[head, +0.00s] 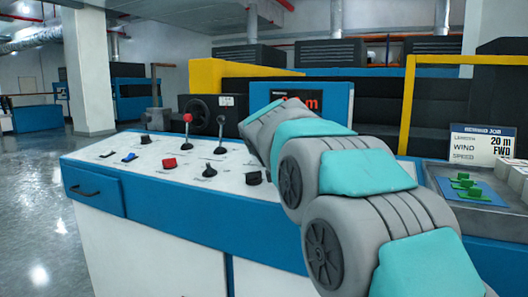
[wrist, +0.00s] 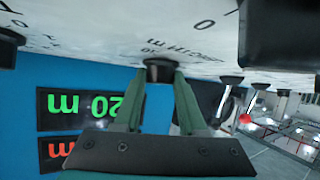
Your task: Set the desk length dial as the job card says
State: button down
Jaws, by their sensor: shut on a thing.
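My gripper (wrist: 160,76) is shut on a small dark dial (wrist: 160,62) on the white desk top in the wrist view. That view is upside down. Beside the finger, a display (wrist: 90,106) reads 20 m in green; the finger is close to its digits. A second display (wrist: 58,150) shows a red m, its digits hidden. In the head view my arm hides the gripper and dial. The job card (head: 482,145) stands at the right and reads length 20 m, wind FWD; the speed value is hidden or too small to read.
In the wrist view a large black block (wrist: 280,35) stands close to the dial. Green pieces (head: 463,185) lie at the right.

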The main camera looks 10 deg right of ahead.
jog(key=n+y, duration=0.4)
jog(key=shift+d, duration=0.15)
jog(key=shift+w+d+f+n+g+y, duration=0.15)
jog(key=shift+n+g+y, duration=0.45)
jog(key=shift+n+y, duration=0.6)
jog(key=shift+w+d+r+n+g+y, duration=0.15)
jog(key=shift+n+g+y, duration=0.45)
jog(key=shift+n+y, duration=0.55)
jog(key=shift+s+f+n+g+y, duration=0.15)
jog(key=shift+n+g+y, duration=0.2)
jog(key=shift+n, duration=0.3)
jog(key=shift+c, duration=2.2)
grip_release()
jog(key=shift+d+r, duration=0.15)
jog(key=shift+r, duration=0.05)
jog(key=shift+b+v, duration=0.45)
jog(key=shift+v, duration=3.3)
jog(key=shift+s, duration=0.1)
